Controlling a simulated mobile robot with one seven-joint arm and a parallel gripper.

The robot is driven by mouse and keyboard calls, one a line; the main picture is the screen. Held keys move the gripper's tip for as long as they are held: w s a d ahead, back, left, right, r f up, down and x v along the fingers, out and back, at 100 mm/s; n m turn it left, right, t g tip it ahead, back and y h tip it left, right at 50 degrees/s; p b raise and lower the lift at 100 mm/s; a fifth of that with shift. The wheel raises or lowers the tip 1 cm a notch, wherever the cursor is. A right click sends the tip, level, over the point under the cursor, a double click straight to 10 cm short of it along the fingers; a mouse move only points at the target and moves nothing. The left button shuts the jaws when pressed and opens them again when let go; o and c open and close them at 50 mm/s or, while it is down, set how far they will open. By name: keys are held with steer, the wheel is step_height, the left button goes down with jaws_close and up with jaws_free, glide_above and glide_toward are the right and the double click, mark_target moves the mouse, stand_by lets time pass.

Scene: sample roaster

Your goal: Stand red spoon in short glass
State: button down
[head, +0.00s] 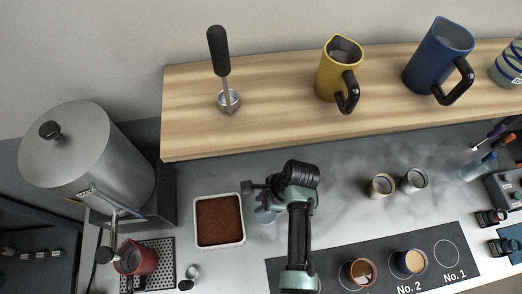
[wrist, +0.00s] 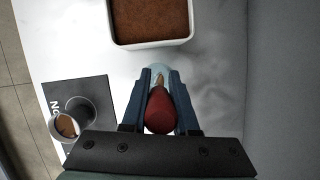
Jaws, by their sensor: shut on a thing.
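The red spoon (wrist: 160,110) is between the two fingers of my gripper (wrist: 159,100) in the wrist view, its thick red end facing the camera. My gripper is shut on it. A pale blue clear glass (wrist: 158,73) shows just beyond the fingertips, with the narrow far part of the spoon over or inside it; I cannot tell which. In the head view the glass (head: 265,216) stands right of the white tray, partly hidden by my gripper (head: 262,204). The spoon is mostly hidden there.
The white tray of brown grounds (head: 242,232) is close to the left of the glass. A dark mat (head: 325,270) with two filled cups lies at the front. Two small cups (head: 381,187) stand to the right. A glass with several utensils (head: 475,170) is at far right.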

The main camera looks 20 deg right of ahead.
steer(key=shift+f+b, duration=2.2)
steer(key=shift+f, duration=1.5)
steer(key=shift+s+f, duration=0.1)
steer(key=shift+s, duration=0.1)
steer(key=c, duration=0.6)
jaws_free()
steer(key=b+v, duration=0.1)
steer(key=v, duration=1.2)
steer(key=shift+w+r, duration=0.15)
steer(key=shift+r, duration=0.1)
